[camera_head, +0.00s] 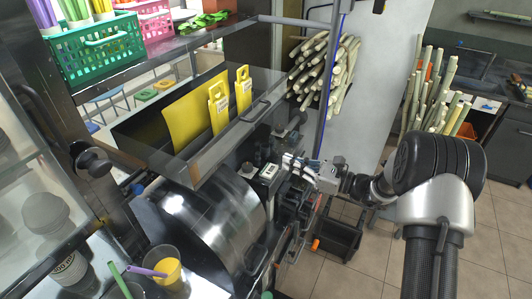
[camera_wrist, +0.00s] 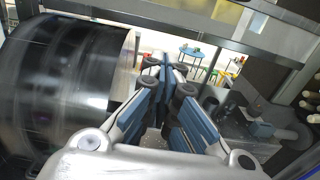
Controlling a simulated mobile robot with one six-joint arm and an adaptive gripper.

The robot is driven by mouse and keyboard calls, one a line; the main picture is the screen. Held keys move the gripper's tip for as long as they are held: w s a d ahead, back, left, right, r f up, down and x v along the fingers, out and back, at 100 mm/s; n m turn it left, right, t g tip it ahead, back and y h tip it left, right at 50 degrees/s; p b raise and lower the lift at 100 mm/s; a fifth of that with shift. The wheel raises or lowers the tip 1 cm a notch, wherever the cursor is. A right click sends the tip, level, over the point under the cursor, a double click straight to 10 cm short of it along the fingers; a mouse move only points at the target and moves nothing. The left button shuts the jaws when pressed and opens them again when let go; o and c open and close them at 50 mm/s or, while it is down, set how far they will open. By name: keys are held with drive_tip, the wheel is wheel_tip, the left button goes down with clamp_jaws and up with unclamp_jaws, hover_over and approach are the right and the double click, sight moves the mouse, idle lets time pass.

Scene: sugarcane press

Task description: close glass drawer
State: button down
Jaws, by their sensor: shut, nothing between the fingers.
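The glass drawer (camera_head: 222,146) stands out in the left-middle of the head view, with a clear front panel, a metal rim and a small handle on the front. Yellow items (camera_head: 218,108) are inside it. My gripper (camera_head: 288,160) is below and to the right of the drawer's front, by the press machinery, and looks apart from it. In the wrist view my gripper (camera_wrist: 168,68) has its fingers together with nothing between them. A metal rim (camera_wrist: 210,38), probably the drawer's, crosses the top of that view. The drawer's rear is partly hidden.
A large dark metal drum (camera_head: 215,225) sits below the drawer, and it fills the left of the wrist view (camera_wrist: 65,85). Sugarcane bundles (camera_head: 325,70) stand behind. A green basket (camera_head: 95,48) is on the upper shelf. A cup of juice (camera_head: 170,272) stands at the bottom.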

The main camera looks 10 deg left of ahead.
drive_tip(key=b+x, duration=0.1)
drive_tip(key=x, duration=1.2)
drive_tip(key=shift+a+b, duration=0.35)
drive_tip(key=shift+b, duration=0.05)
drive_tip(key=shift+w, duration=0.1)
